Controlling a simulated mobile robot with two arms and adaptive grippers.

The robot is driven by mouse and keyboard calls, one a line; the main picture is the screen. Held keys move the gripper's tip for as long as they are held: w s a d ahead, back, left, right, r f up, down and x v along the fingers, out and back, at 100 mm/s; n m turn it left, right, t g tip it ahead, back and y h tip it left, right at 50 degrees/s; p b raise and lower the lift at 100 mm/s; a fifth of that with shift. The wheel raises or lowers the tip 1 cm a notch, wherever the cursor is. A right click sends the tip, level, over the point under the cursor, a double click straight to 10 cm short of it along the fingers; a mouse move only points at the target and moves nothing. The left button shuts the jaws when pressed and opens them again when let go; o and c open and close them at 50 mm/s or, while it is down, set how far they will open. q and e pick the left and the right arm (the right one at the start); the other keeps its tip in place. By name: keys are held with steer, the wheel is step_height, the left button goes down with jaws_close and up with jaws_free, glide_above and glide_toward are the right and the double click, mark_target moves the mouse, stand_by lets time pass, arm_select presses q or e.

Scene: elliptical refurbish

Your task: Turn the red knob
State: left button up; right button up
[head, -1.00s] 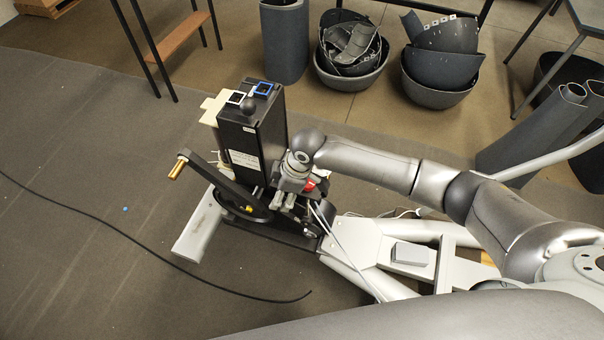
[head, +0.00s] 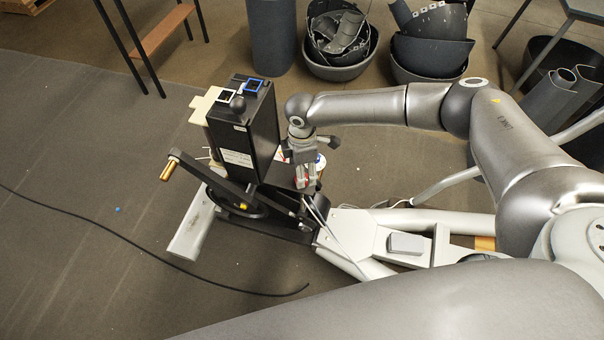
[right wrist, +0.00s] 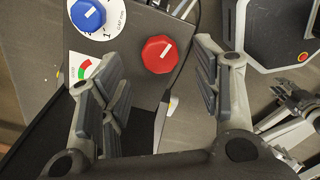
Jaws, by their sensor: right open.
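The red knob (right wrist: 159,54) is an octagonal cap with a white line mark, on a dark grey panel (right wrist: 135,22) in the right wrist view. My right gripper (right wrist: 157,62) is open, with one finger left and one right of the knob in that picture. No contact shows, and I cannot tell the depth gap. In the head view my right gripper (head: 305,184) hangs beside the black column (head: 245,130) of the exercise machine. A small patch of red shows by its fingers there.
A blue knob (right wrist: 87,14) on a white dial sits near the red knob, with a coloured gauge (right wrist: 98,68) below. A crank arm with a brass handle (head: 168,170) sticks out left. Pale frame bars (head: 350,240) run below my arm. Bins of dark parts (head: 340,45) stand behind.

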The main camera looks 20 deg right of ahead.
steer(key=shift+f, duration=1.8)
steer(key=c, duration=1.1)
steer(key=shift+o, duration=0.2)
steer(key=shift+r+m+p, duration=0.2)
steer(key=shift+m+p, duration=1.05)
steer(key=shift+m, duration=0.15)
steer(key=m+p, duration=0.2)
steer(key=m, duration=0.1)
steer(key=shift+s+m, duration=0.1)
steer(key=shift+m, duration=0.2)
steer(key=m+p, duration=0.3)
steer(key=m, duration=0.1)
steer(key=shift+f+m+p, duration=0.15)
steer(key=shift+m+p, duration=0.95)
steer(key=shift+m, duration=1)
